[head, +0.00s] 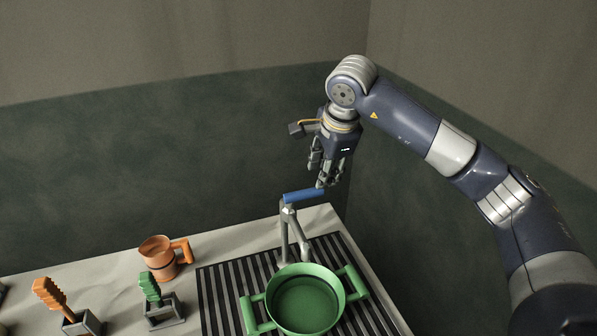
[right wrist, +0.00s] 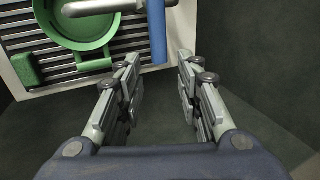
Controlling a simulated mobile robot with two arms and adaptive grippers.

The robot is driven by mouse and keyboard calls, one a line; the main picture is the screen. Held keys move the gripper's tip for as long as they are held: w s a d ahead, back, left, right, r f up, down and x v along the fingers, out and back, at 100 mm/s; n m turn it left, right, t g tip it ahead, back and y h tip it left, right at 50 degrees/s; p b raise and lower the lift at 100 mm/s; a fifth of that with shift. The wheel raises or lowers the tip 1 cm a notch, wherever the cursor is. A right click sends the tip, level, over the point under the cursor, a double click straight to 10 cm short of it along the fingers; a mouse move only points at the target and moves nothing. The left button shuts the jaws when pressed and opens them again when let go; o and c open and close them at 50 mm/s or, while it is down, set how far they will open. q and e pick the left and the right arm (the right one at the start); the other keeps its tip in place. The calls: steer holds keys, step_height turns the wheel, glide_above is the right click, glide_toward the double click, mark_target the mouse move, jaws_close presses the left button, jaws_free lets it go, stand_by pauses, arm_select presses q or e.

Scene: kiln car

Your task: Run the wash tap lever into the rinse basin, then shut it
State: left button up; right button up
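The wash tap (head: 288,222) is a grey metal tap with a blue lever (head: 303,195) on top, pointing right in the head view. Its spout reaches down over the green two-handled rinse basin (head: 278,303); I see no water stream. My right gripper (head: 320,176) is above the lever's right end. In the right wrist view the fingers (right wrist: 158,58) are open, and the blue lever (right wrist: 158,30) lies lengthwise just ahead of the gap between the fingertips. Contact cannot be told. The basin (right wrist: 107,42) shows at upper left there. My left gripper is out of view.
The basin stands on a dark slatted drain rack (head: 212,295) on the pale counter (head: 225,243). An orange mug (head: 157,256) and two brushes, orange (head: 50,296) and green (head: 149,288), in grey holders stand left. Walls rise behind and right.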

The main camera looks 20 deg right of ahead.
mark_target(319, 190)
steer(key=b+x, duration=0.2)
steer(key=x, duration=0.4)
steer(key=shift+b, duration=0.3)
steer(key=shift+w+d+f, duration=0.1)
steer(key=shift+w+f, duration=0.05)
steer(key=shift+w, duration=0.05)
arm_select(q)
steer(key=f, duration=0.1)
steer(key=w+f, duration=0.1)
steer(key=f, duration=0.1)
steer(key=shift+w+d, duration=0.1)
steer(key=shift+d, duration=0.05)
arm_select(e)
steer(key=shift+f, duration=0.15)
arm_select(q)
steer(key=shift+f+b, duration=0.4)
steer(key=shift+b, duration=0.05)
arm_select(e)
steer(key=shift+w+f, duration=0.15)
steer(key=shift+f, duration=0.2)
